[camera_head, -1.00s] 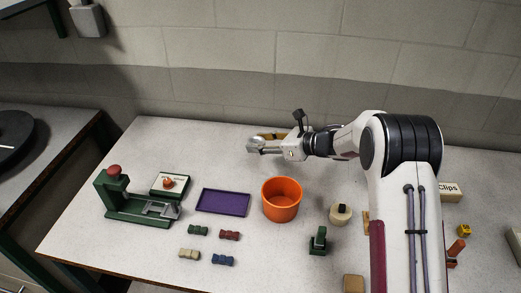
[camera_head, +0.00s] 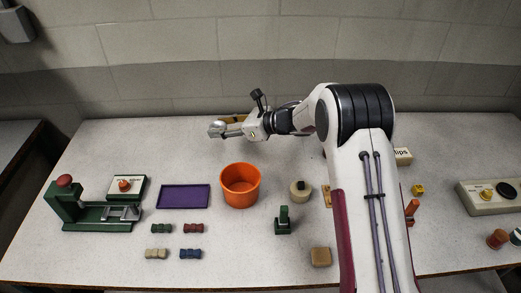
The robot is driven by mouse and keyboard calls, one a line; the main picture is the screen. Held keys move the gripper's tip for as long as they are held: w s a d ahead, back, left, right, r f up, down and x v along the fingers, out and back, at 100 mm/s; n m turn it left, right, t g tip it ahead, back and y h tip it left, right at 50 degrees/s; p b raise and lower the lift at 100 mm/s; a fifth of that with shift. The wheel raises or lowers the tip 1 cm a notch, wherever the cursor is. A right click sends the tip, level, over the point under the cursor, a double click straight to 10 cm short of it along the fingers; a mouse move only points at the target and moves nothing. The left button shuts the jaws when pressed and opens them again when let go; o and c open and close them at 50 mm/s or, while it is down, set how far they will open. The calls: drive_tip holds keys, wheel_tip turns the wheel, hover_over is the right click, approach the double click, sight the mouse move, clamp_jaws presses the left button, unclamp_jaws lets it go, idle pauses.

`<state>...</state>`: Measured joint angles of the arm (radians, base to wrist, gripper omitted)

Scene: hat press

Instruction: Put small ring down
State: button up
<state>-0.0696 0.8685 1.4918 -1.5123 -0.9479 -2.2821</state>
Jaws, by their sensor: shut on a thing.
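My gripper (camera_head: 222,129) is over the back of the table, behind the orange bucket and to its left. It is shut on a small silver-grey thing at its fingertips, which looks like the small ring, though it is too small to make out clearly. A brown-yellow object (camera_head: 236,119) shows just behind the gripper, partly hidden by it. I cannot tell whether the held ring touches anything.
An orange bucket (camera_head: 240,187) stands in front of the gripper. A purple tray (camera_head: 184,197), a green press (camera_head: 95,209) and several small coloured blocks (camera_head: 193,228) are at the left. A green stand (camera_head: 283,221) is right of the bucket. The back left table is clear.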

drive_tip(key=w+d+m+t+h, duration=0.1)
drive_tip(key=w+d, duration=0.1)
drive_tip(key=d, duration=0.8)
hover_over(276, 158)
drive_tip(key=shift+w+m+t, duration=0.1)
drive_tip(key=shift+m+t, duration=0.2)
drive_tip(key=shift+m, duration=0.1)
drive_tip(key=shift+f, duration=3.15)
drive_tip(key=shift+f, duration=1.85)
drive_tip(key=shift+f, duration=0.1)
